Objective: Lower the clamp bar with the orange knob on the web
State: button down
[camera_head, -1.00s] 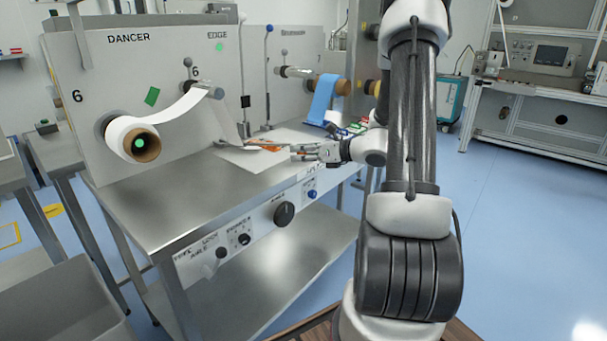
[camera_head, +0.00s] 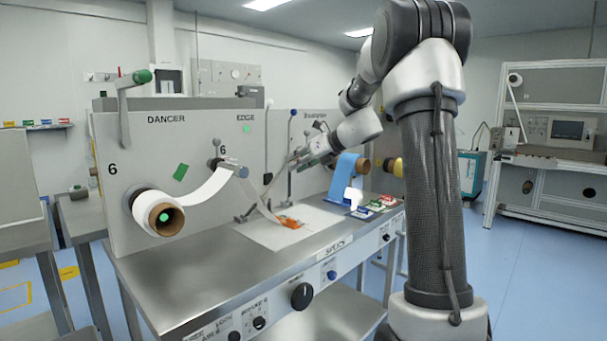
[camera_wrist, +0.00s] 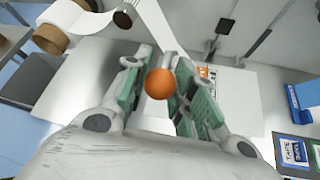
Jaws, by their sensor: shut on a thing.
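The orange knob (camera_wrist: 160,83) is a round ball between the two green-padded fingers of my gripper (camera_wrist: 163,62) in the wrist view. My gripper is shut on it. In the head view my gripper (camera_head: 298,157) is raised above the splice table, beside the upright panel, and the knob is not visible there. The clamp bar under the knob is mostly hidden by the fingers, so its angle cannot be told. The white web (camera_head: 205,198) runs from the roll at the left over a roller and down toward the table.
An orange item (camera_head: 289,222) lies on the pale plate (camera_head: 270,238). Tall levers (camera_head: 291,140) stand by the panel. A blue roll (camera_head: 345,175) and small coloured packs (camera_head: 372,206) are to the right. The table's front left (camera_head: 185,275) is clear.

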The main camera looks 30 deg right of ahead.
jog(key=shift+w+r, duration=0.15)
jog(key=shift+r, duration=0.05)
jog(key=c, duration=1.1)
grip_release()
jog(key=shift+f, duration=0.1)
jog(key=shift+c, duration=0.2)
jog(key=v, duration=1.2)
